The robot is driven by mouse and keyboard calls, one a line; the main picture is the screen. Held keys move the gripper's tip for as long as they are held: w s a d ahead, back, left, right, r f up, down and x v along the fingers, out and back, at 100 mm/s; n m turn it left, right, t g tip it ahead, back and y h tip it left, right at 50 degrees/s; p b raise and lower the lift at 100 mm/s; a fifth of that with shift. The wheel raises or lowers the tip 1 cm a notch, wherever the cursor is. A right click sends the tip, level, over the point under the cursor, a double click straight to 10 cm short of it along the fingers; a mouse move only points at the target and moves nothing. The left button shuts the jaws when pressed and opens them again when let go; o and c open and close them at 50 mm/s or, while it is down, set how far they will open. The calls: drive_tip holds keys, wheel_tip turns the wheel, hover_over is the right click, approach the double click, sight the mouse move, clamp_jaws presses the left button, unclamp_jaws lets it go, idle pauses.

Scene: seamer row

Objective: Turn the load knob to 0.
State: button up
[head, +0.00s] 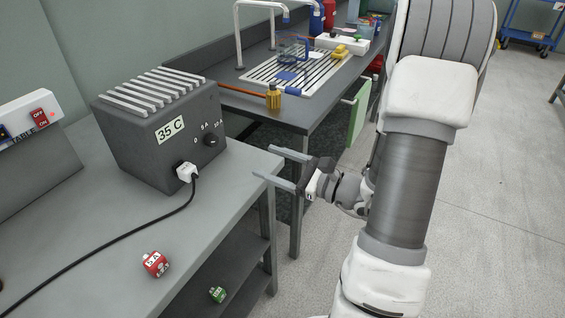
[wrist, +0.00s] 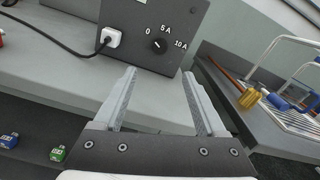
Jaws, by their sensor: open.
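The load knob (head: 211,140) is a small black dial on the front of a dark grey box (head: 137,137) labelled 35 C. It also shows in the wrist view (wrist: 159,46), with the marks 0, 5 A and 10 A around its upper side. My gripper (head: 264,163) is open and empty, in front of the box near the bench's right edge. In the wrist view the open fingers (wrist: 159,73) point toward the box, with the knob beyond and between their tips, apart from them.
A white plug (head: 185,172) with a black cable sits on the box, left of the knob. A red block (head: 155,263) lies on the bench and a green block (head: 217,294) on the lower shelf. A second bench with a drying rack (head: 300,75) stands behind.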

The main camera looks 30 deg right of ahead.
drive_tip(key=shift+v, duration=1.35)
